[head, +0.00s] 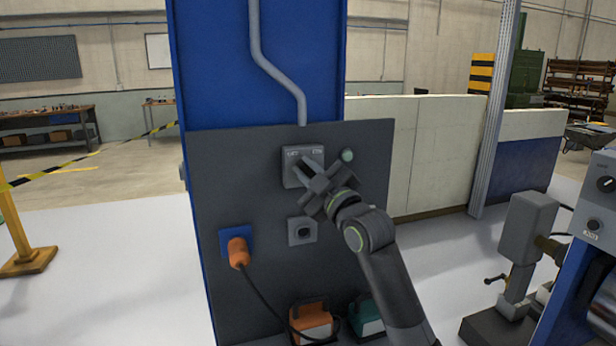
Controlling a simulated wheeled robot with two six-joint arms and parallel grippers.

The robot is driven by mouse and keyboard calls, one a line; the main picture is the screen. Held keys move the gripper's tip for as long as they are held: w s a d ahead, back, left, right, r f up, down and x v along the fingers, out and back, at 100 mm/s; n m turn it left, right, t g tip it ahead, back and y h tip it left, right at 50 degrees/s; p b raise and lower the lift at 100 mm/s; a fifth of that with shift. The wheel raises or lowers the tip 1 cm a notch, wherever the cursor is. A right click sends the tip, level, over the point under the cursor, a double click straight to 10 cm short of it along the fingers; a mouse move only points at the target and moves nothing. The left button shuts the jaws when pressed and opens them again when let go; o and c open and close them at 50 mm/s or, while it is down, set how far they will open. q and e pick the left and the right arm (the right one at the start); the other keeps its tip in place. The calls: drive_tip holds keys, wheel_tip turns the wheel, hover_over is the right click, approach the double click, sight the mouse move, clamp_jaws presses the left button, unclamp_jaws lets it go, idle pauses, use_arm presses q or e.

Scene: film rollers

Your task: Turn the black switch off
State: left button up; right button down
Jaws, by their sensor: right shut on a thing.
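A grey switch box (290,174) with lettering along its top is fixed to the dark panel on the blue column. My right gripper (309,172) comes in from the lower right. Its fingers are at the front of this box and shut on the black switch, which they and the wrist hide. I cannot read which way the switch points. My left gripper is not in view.
On the dark panel (214,185) are a small round greenish part (347,155), a smaller grey box with a dark centre (302,231) and an orange plug (238,252) with a black cable. Orange (312,322) and green (366,318) cases stand below. A grey machine (527,225) is at right.

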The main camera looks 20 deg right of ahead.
drive_tip(key=shift+r+n, duration=0.1)
drive_tip(key=shift+n, duration=0.2)
drive_tip(key=c, duration=1.4)
unclamp_jaws()
drive_tip(key=shift+w, duration=0.15)
drive_tip(key=shift+o, duration=0.2)
drive_tip(key=b+v, duration=0.3)
drive_tip(key=v, duration=1.4)
drive_tip(key=shift+s+b, duration=0.25)
drive_tip(key=shift+b, duration=0.15)
drive_tip(key=shift+d, duration=0.1)
